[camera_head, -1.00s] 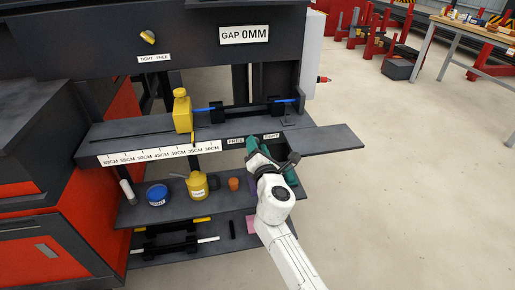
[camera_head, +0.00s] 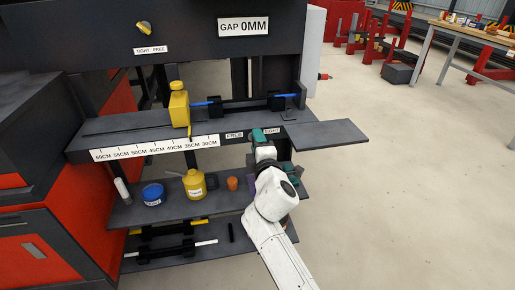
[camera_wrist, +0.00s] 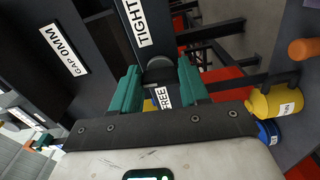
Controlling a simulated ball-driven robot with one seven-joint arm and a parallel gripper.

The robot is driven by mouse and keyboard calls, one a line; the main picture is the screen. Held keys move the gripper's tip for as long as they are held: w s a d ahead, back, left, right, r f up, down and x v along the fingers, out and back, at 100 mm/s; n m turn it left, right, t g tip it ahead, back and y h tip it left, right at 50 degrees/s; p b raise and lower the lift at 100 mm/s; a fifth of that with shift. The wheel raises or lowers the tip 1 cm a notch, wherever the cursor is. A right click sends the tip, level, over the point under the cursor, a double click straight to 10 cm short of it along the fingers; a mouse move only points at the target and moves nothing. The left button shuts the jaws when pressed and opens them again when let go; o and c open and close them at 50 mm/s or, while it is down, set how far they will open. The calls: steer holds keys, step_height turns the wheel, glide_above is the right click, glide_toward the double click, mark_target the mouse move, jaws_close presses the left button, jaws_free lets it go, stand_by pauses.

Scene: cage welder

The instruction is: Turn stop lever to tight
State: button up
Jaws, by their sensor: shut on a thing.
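The stop lever (camera_wrist: 160,70) is a dark, rounded handle between the FREE label (camera_wrist: 164,97) and the TIGHT label (camera_wrist: 138,20) in the wrist view. My gripper (camera_wrist: 160,82) has its teal fingers on either side of it and is shut on it. In the head view my gripper (camera_head: 259,136) is at the front edge of the shelf, between the FREE label (camera_head: 235,136) and the TIGHT label (camera_head: 272,132). It hides the lever there.
A yellow knob (camera_head: 143,28) sits above a second TIGHT FREE label. The lower shelf holds a blue tin (camera_head: 153,193), a yellow can (camera_head: 195,184) and an orange cup (camera_head: 232,183). A shelf plate (camera_head: 327,135) juts out to the right.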

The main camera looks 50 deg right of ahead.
steer(key=shift+f+m+b, duration=0.2)
steer(key=shift+m+b, duration=1.05)
steer(key=shift+m, duration=0.75)
steer(key=shift+f+m+b, duration=0.15)
steer(key=shift+m+b, duration=1.1)
steer(key=shift+m, duration=0.75)
steer(key=o, duration=1.1)
steer(key=shift+r, duration=0.1)
steer(key=shift+c, duration=0.2)
steer(key=shift+a, duration=0.1)
steer(key=v, duration=1)
steer(key=shift+s+a, duration=0.25)
steer(key=shift+s, duration=0.05)
